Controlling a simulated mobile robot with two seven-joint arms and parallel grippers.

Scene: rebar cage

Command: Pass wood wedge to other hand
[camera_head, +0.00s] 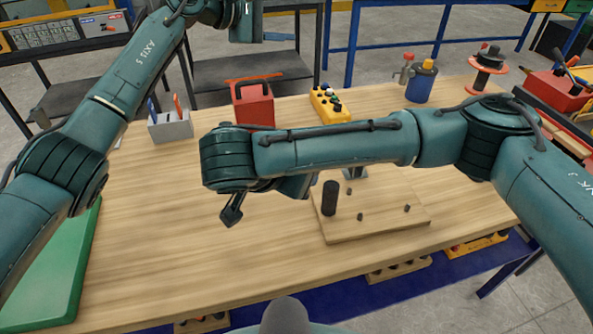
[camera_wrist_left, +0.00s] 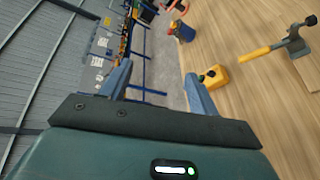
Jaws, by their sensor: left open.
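I cannot make out the wood wedge in either view. My left gripper (camera_head: 277,37) is raised at the top of the head view, at the far side of the table. In the left wrist view its two fingers (camera_wrist_left: 160,88) are spread apart with nothing between them. My right arm reaches across the table from the right. A dark angled piece (camera_head: 232,208) shows below its wrist; I cannot tell whether it is part of my right gripper or something held. The right fingers and any contents are hidden.
A wooden board (camera_head: 385,232) with a dark cylinder (camera_head: 329,198) and small pegs lies under my right forearm. A red box (camera_head: 253,106), a yellow box (camera_head: 331,104) and a blue container (camera_head: 420,83) stand behind.

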